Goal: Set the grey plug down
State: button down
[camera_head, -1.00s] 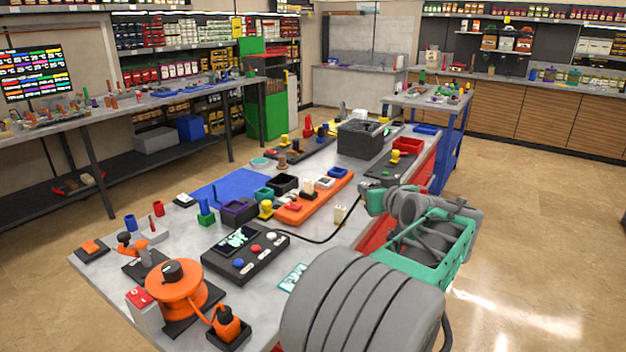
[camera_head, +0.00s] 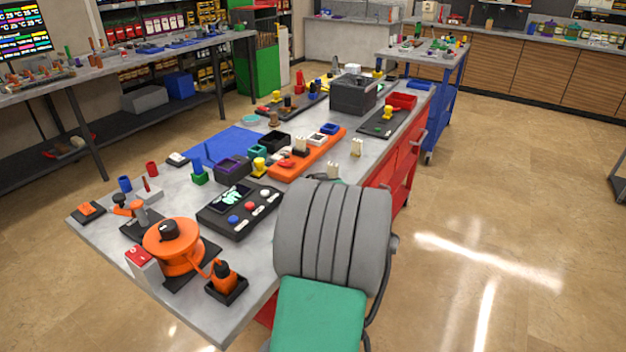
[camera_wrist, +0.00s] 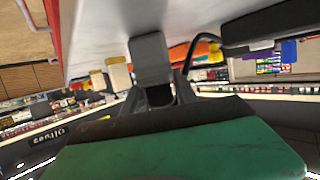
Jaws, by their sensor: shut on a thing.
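In the wrist view the grey plug (camera_wrist: 150,58) is a plain grey block at the tips of my gripper (camera_wrist: 160,95), whose short dark fingers are shut on it. The white-grey bench top (camera_wrist: 100,25) fills the upper part of this tilted view, close to the plug. Whether the plug touches the bench, I cannot tell. In the head view my own ribbed grey arm link hides the gripper and the plug. The same bench (camera_head: 110,215) runs away from me there.
A black control box (camera_head: 238,212) and an orange reel (camera_head: 173,246) are on the left. A black cable (camera_wrist: 189,58) shows near the grey plug.

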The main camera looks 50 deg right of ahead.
jog(key=shift+f+b, duration=0.2)
jog(key=shift+b, duration=0.1)
jog(key=c, duration=1)
grip_release()
jog(key=shift+r, duration=0.1)
jog(key=shift+o, duration=0.2)
jog(key=shift+r+p, duration=0.3)
jog(key=shift+p, duration=0.15)
jog(key=b+v, duration=0.1)
jog(key=v, duration=1.1)
jog(key=shift+f, duration=0.15)
